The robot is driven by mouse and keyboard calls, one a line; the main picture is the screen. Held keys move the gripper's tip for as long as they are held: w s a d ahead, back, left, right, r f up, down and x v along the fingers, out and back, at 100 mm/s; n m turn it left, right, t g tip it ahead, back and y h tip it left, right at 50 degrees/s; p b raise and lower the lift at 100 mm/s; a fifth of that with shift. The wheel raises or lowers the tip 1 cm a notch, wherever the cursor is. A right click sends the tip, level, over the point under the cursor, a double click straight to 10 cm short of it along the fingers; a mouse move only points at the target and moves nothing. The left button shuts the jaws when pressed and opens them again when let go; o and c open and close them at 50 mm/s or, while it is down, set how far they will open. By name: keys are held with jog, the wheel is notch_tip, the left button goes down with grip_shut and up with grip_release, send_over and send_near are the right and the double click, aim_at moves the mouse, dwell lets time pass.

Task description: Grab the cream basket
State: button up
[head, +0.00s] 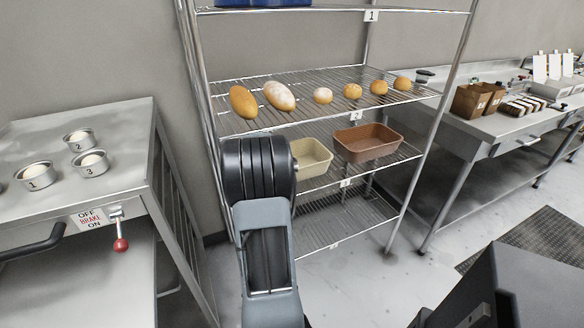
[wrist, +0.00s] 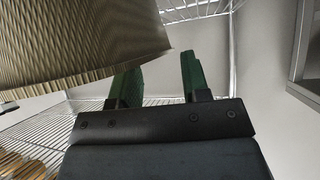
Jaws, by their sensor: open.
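The cream basket (head: 311,157) is on a lower wire shelf of the rack in the head view, left of a brown basket (head: 368,143). My arm covers part of its left side. In the wrist view, the cream basket's ribbed wall (wrist: 85,40) fills the upper left, very close. My gripper (wrist: 160,76) has two green fingers spread apart, with nothing seen held between them. The basket's edge overlaps the left fingertip; the right finger is clear of the basket. I cannot tell whether they touch. The gripper is hidden behind my arm in the head view.
Several loaves and rolls (head: 279,96) lie on the shelf above. The rack's metal posts (head: 436,125) stand at either side. A steel table with numbered tins (head: 89,163) is at left; a counter with paper bags (head: 472,100) is at right. Floor before the rack is clear.

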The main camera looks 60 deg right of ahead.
jog(key=shift+x, duration=1.65)
jog(key=shift+c, duration=0.2)
grip_shut()
